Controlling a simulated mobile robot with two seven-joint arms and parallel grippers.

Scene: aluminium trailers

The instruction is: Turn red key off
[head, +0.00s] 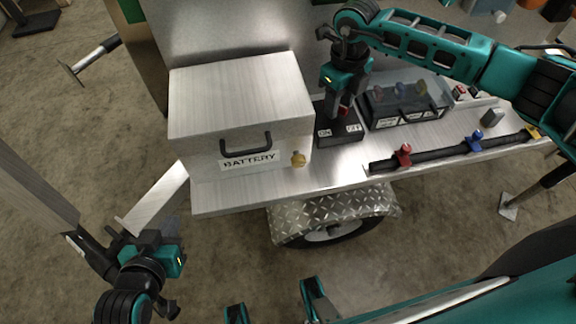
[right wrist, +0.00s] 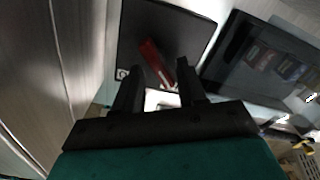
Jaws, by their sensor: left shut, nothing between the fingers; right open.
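The red key (head: 343,109) stands on a black switch box (head: 339,138) with ON and OFF labels on its front, ON at the left. The box sits on the trailer's metal deck, right of the battery box. My right gripper (head: 343,104) points down over it from above, open. In the right wrist view the red key (right wrist: 157,63) shows as a slanted bar beyond and between the open fingers (right wrist: 158,77); I cannot tell whether they touch it. Which label it points to is unclear. My left gripper (head: 156,238) is shut and empty, low at the left, away from the deck.
The silver battery box (head: 240,100) with a black handle stands left of the switch. A clear-lidded case (head: 405,105) stands close at its right. A black bar with red (head: 404,155), blue (head: 474,141) and yellow valves runs along the deck's front edge.

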